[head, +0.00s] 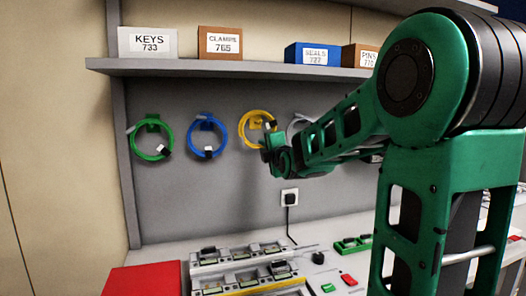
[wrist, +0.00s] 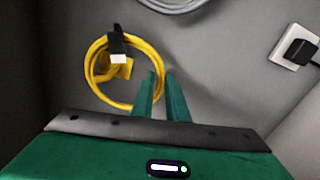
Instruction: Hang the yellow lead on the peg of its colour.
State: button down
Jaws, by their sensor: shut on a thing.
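The yellow lead (head: 243,125) is a coiled loop at the wall panel, between the blue and grey coils. In the wrist view the yellow lead (wrist: 93,62) shows as a loop with a black-and-white plug at its rim. The yellow peg (head: 257,125) shows inside the loop, and also in the wrist view (wrist: 121,70). The loop surrounds the peg in both pictures; whether it rests on it I cannot tell. My gripper (head: 267,147) is at the loop's lower right edge. In the wrist view its fingers (wrist: 160,80) are shut on the loop's rim.
A green coil (head: 138,144) and a blue coil (head: 193,139) hang on pegs to the left. A grey coil (head: 291,128) is to the right, partly behind my arm. A shelf (head: 200,68) with boxes is above. A socket with a black plug (head: 290,198) is below.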

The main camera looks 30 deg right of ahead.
jog(key=shift+w+f, duration=0.2)
jog(key=shift+f, duration=0.65)
jog(key=shift+f, duration=0.1)
jog(key=c, duration=1.7)
grip_release()
jog(key=shift+o, duration=0.2)
jog(key=v, duration=1)
jog(key=shift+s, duration=0.35)
jog(key=shift+a+f, duration=0.1)
